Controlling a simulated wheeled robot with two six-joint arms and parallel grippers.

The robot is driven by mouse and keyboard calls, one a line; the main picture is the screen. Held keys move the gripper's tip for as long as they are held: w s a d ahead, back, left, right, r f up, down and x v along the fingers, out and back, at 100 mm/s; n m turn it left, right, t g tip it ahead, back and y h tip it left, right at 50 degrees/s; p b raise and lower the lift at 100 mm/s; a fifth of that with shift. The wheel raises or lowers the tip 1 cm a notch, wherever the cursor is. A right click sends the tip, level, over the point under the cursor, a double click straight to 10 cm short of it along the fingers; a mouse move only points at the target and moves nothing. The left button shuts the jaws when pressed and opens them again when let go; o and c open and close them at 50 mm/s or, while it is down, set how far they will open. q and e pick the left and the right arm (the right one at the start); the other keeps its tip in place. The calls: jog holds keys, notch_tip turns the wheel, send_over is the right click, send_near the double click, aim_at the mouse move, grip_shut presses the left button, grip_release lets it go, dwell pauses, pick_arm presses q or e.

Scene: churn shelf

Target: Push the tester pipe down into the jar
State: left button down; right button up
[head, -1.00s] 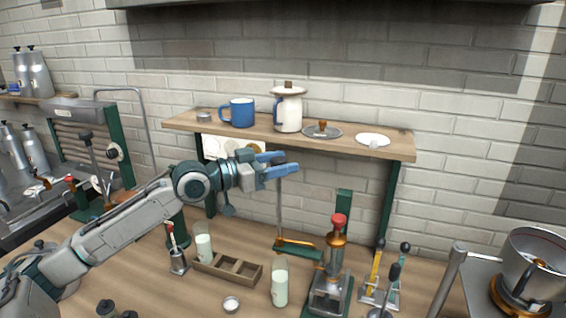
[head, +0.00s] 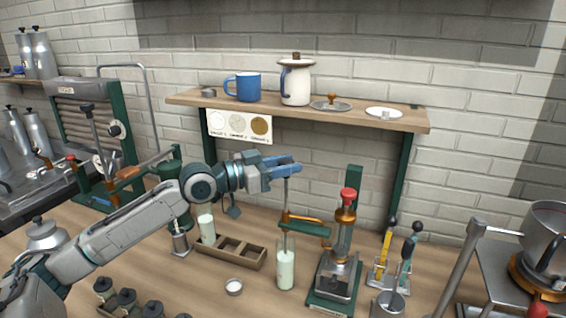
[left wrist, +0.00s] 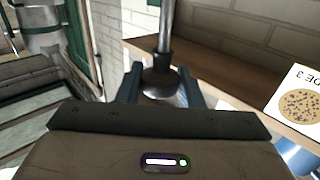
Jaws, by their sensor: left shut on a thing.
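The tester pipe (head: 287,198) is a thin grey upright rod with a dark knob at its top. My left gripper (head: 287,168) is shut on its top end; in the left wrist view the dark knob (left wrist: 160,84) sits between the two fingers. The rod passes by an orange-and-green bracket arm (head: 306,223) and runs down to the mouth of the glass jar (head: 286,268), which stands on the counter with pale milky liquid inside. How deep the lower end reaches is hard to tell. My right gripper is not in view.
A wooden rack (head: 243,259) with another milky jar (head: 206,226) stands to the left. A red-topped press device (head: 343,250) stands close to the right. The wooden shelf (head: 290,112) with a blue mug (head: 245,86) and white pot (head: 295,82) is behind the gripper.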

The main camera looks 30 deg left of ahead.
pick_arm(q)
jog(key=b, duration=0.4)
send_over(285, 222)
notch_tip(285, 222, down, 6)
jog(key=shift+a+f, duration=0.1)
jog(key=shift+a, duration=0.05)
jog(key=shift+f+b, duration=0.6)
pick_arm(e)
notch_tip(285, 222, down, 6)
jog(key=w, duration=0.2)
pick_arm(q)
jog(key=shift+f+b, duration=0.6)
jog(key=shift+f, duration=0.1)
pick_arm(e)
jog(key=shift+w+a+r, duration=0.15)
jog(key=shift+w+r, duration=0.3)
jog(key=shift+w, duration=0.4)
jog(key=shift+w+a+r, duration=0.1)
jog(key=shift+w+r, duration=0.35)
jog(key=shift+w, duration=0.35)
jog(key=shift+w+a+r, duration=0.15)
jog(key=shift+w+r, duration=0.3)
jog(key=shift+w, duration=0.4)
